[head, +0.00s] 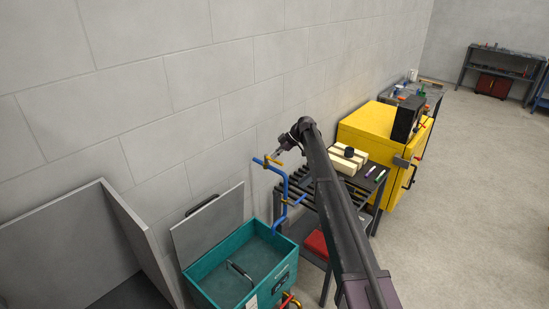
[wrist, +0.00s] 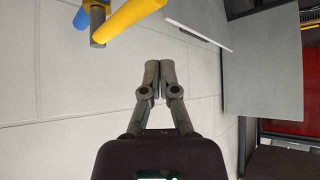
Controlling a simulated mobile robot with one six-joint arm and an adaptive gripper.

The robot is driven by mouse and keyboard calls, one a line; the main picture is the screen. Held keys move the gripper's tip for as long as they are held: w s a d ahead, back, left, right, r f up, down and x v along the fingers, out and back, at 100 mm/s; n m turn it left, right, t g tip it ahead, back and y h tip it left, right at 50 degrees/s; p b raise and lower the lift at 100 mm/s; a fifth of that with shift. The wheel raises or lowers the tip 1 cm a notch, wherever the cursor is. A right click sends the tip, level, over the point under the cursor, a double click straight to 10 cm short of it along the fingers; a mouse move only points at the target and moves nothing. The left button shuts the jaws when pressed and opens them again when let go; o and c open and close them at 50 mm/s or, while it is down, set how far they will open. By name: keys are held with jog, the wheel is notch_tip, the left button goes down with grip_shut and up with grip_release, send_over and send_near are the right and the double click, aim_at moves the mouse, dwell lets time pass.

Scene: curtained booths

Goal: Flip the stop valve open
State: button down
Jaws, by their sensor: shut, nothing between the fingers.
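The stop valve has a yellow lever handle (head: 274,161) and sits high on a blue pipe (head: 284,185) in front of the block wall. My gripper (head: 277,154) is close to the valve in the head view. In the wrist view my gripper (wrist: 160,65) is shut and empty, with the handle beyond and left of the fingertips, apart from them. Whether the valve is open or closed I cannot tell.
A teal open box (head: 203,278) with a raised grey lid (head: 210,224) stands below the pipe. A dark slatted bench (head: 337,205) with a pale block (head: 341,165) is right of it. A yellow cabinet (head: 367,121) stands farther back. The floor at right is clear.

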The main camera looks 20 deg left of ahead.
jog(key=w+d+r+p, duration=0.1)
jog(key=w+r+p, duration=0.2)
jog(key=r+p, duration=0.1)
jog(key=shift+w+d+r, duration=0.3)
jog(key=shift+w+r, duration=0.05)
jog(key=shift+s+d, duration=0.1)
dwell(0.3)
jog(key=s+d+f+m+t+h+b, duration=0.1)
jog(key=s+d+f+m+h+b, duration=0.15)
jog(key=s+d+f+m, duration=0.65)
jog(key=s+d+f+m+t+h+b, duration=0.15)
jog(key=s+d+b, duration=0.25)
jog(key=s+d, duration=1.15)
jog(key=s+d+f+m+h+b, duration=0.2)
jog(key=s+d+m, duration=0.4)
jog(key=s+d, duration=0.4)
jog(key=s+d+f+m+h+b, duration=0.2)
jog(key=s+d+m, duration=0.4)
jog(key=s+d, duration=0.5)
jog(key=shift+s+d+f+t+b, duration=0.2)
jog(key=shift+s+f+t+b, duration=0.35)
jog(key=shift+f, duration=0.4)
